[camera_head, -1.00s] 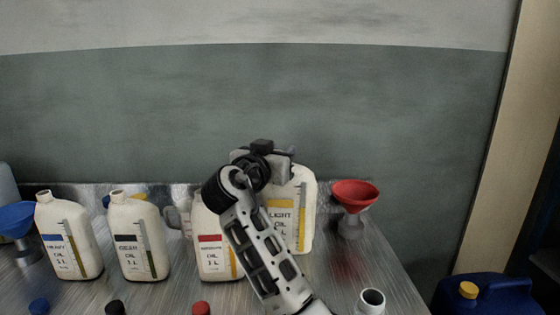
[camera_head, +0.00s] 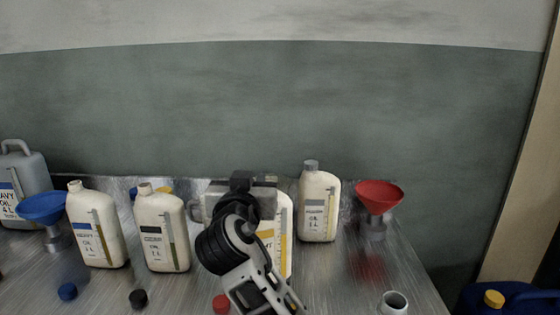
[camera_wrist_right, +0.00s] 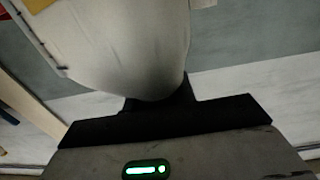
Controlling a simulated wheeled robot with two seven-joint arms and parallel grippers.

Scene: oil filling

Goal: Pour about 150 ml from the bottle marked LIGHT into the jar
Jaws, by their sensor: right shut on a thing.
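The LIGHT bottle (camera_head: 284,235), cream with a yellow label and a level strip, stands out partly from behind my right arm in the head view. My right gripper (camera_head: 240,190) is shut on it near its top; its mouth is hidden. In the right wrist view the pale bottle body (camera_wrist_right: 120,45) fills the upper middle, against the dark gripper (camera_wrist_right: 160,110). An open white cylindrical vessel (camera_head: 394,303), perhaps the jar, is cut off by the bottom edge at right. My left gripper is not in view.
A grey-labelled bottle (camera_head: 318,205) and a red funnel (camera_head: 378,195) stand to the right. Blue-labelled (camera_head: 97,230) and black-labelled (camera_head: 162,235) bottles and a blue funnel (camera_head: 42,208) stand left. Loose caps lie in front, including a red one (camera_head: 221,304). Table space near the red funnel is clear.

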